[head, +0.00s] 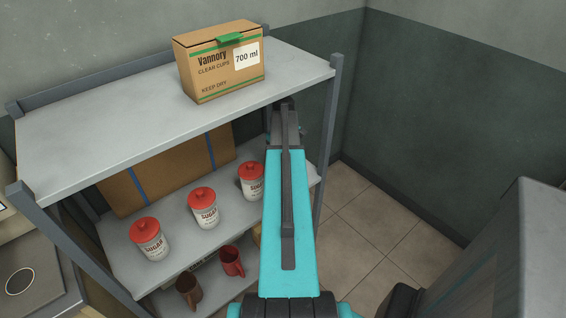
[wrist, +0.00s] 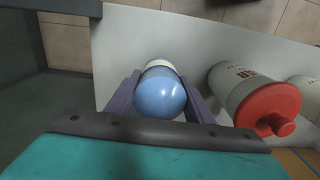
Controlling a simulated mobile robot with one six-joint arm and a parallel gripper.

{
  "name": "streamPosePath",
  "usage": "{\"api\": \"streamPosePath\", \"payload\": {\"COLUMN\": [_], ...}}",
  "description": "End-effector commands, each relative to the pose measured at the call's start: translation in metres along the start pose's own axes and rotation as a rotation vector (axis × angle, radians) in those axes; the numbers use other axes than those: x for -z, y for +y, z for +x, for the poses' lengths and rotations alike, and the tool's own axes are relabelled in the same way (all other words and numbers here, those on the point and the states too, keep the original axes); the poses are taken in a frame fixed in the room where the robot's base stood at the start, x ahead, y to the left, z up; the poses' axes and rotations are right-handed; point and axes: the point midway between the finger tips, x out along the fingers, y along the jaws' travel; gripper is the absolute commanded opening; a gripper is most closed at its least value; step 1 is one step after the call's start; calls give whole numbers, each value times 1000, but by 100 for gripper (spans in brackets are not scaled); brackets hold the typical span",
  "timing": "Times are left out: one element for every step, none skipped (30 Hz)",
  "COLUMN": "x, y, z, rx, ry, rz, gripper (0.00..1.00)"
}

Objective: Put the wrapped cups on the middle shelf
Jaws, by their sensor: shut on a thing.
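The wrapped cups (wrist: 160,96) show in the wrist view as a roll with a rounded blue end and a white band farther along. My gripper (wrist: 164,88) is shut on them, with one purple finger on each side. The roll is over the pale surface of the middle shelf (wrist: 118,45); I cannot tell whether it touches it. In the head view the middle shelf (head: 180,252) lies below the top board, and my arm hides the cups and fingers at its right end.
Red-lidded sugar jars (head: 203,207) stand in a row on the middle shelf; one jar (wrist: 250,100) is close right of the cups in the wrist view. A cardboard box (head: 170,170) is behind them. A cups carton (head: 220,62) sits on top. Mugs (head: 232,261) are below.

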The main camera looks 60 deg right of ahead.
Motion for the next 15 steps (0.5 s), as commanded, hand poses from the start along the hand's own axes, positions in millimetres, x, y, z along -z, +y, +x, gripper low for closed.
{"api": "streamPosePath", "payload": {"x": [0, 0, 0, 0, 2, 3, 4, 4, 4, 4, 4, 4, 4, 4, 4], "y": [0, 0, 0, 0, 0, 0, 0, 0, 0, 0, 0, 0, 0, 0, 0], "z": [6, 9, 12, 15, 16, 18, 19, 20, 21, 21, 22, 22, 22, 22, 22], "rx": [1, 1, 1, 1, 1, 0, 0, 0, 0, 0, 0, 0, 0, 0, 0], "ry": [-1, -1, -1, -1, -1, -1, 0, 0, 0, 0, 0, 0, 0, 0, 0], "rz": [0, 0, 0, 0, -1, -1, -1, -1, -1, -1, -1, -1, -1, -1, -1], "gripper": [21, 21, 21, 21, 21, 21, 21, 21, 21, 21, 21, 21, 21, 21, 21]}}
